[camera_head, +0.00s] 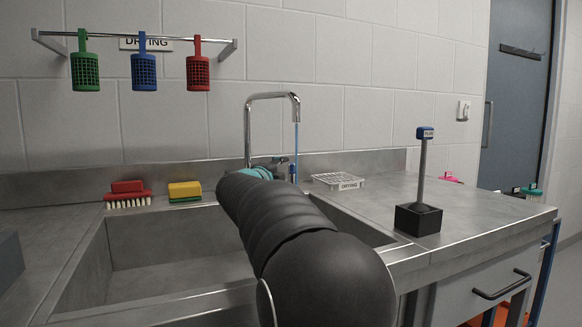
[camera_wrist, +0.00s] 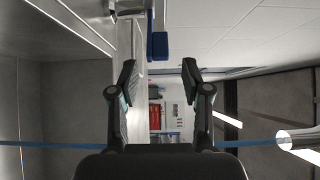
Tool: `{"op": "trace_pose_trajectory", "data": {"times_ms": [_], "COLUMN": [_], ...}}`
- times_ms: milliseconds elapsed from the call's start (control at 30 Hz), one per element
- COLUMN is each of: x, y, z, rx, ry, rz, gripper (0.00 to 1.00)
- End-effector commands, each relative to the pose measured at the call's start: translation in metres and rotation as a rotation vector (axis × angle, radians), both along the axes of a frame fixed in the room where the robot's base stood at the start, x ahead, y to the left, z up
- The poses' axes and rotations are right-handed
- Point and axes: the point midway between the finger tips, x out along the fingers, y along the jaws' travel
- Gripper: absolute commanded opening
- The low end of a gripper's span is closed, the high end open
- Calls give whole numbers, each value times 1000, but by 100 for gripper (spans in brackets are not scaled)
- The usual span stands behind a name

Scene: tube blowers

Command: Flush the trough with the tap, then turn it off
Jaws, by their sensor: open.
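The chrome tap (camera_head: 270,96) stands at the back of the steel trough (camera_head: 165,258). A thin blue stream of water (camera_head: 296,150) runs down from its spout. It also shows in the wrist view (camera_wrist: 50,144), crossing the picture below the spout (camera_wrist: 300,138). My arm reaches over the trough, and my gripper (camera_head: 283,166) is at the tap's lower part, mostly hidden by the arm. In the wrist view my gripper (camera_wrist: 160,78) is open and empty. A blue piece (camera_wrist: 158,46), apparently the tap's handle, shows ahead of the fingers; contact is not visible.
Red (camera_head: 128,192) and yellow (camera_head: 185,190) cleaning items lie behind the trough. Green, blue and red baskets hang from a wall rail (camera_head: 110,36). A white rack (camera_head: 338,181) and a black-based post with blue cap (camera_head: 418,219) stand on the right counter.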

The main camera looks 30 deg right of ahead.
Motion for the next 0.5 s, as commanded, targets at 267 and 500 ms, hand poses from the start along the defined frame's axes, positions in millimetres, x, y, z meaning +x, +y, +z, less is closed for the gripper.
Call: {"op": "trace_pose_trajectory", "data": {"times_ms": [267, 500], "x": [29, 43], "y": [-40, -58], "z": [0, 0], "rx": [-1, -1], "ry": [1, 1], "rz": [2, 5], "gripper": [48, 48]}}
